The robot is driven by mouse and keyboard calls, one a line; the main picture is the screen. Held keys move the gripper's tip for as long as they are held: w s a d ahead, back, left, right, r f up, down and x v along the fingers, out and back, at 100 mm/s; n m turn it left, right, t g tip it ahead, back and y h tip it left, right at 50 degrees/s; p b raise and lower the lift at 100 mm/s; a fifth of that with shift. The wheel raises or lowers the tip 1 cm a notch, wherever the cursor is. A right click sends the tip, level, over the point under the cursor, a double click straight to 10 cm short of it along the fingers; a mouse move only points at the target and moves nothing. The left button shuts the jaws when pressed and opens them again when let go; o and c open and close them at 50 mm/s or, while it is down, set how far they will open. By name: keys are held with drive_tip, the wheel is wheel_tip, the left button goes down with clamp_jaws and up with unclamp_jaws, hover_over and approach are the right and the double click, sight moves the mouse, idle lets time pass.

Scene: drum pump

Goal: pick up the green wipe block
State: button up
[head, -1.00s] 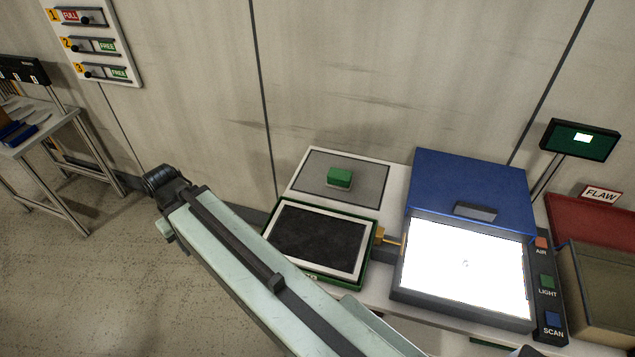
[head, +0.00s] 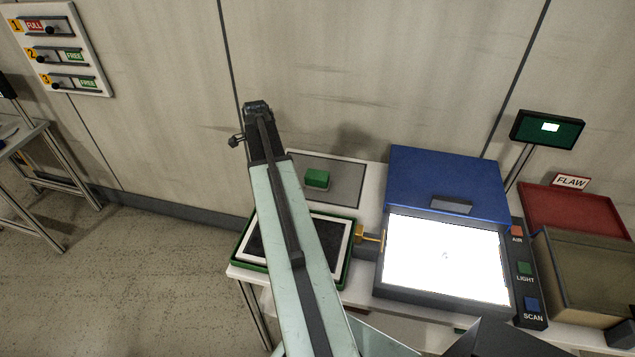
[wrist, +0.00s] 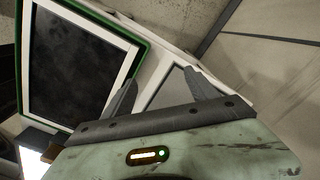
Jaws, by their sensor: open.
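The green wipe block (head: 317,178) sits on a grey mat (head: 345,188) at the back of the white bench, in the head view. My gripper (head: 240,139) is up and to the left of the block, apart from it, at the end of my pale green arm. In the wrist view my gripper (wrist: 160,85) shows two dark fingers spread apart with nothing between them. Part of the grey mat (wrist: 172,90) shows behind the fingers. The block is not visible in the wrist view.
A green-rimmed tray with a dark panel (head: 243,249) lies in front of the mat, partly behind my arm. A blue-lidded light box (head: 445,180) stands to the right. A red tray (head: 575,210) and a screen (head: 548,129) are farther right.

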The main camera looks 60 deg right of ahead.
sight(317, 175)
drive_tip(key=s+d+m, duration=0.3)
drive_tip(key=d, duration=0.2)
drive_tip(key=s+d+m, duration=0.3)
drive_tip(key=s+d, duration=0.1)
drive_tip(key=d, duration=0.1)
drive_tip(key=s+d+m, duration=0.2)
drive_tip(key=s+d, duration=0.1)
drive_tip(key=d, duration=0.2)
drive_tip(key=shift+s+f+m, duration=0.1)
drive_tip(key=shift+s+m, duration=0.3)
wheel_tip(317, 175, down, 8)
drive_tip(key=b, duration=0.8)
drive_tip(key=shift+s+a, duration=0.1)
drive_tip(key=shift+a, duration=0.05)
drive_tip(key=c, duration=1.4)
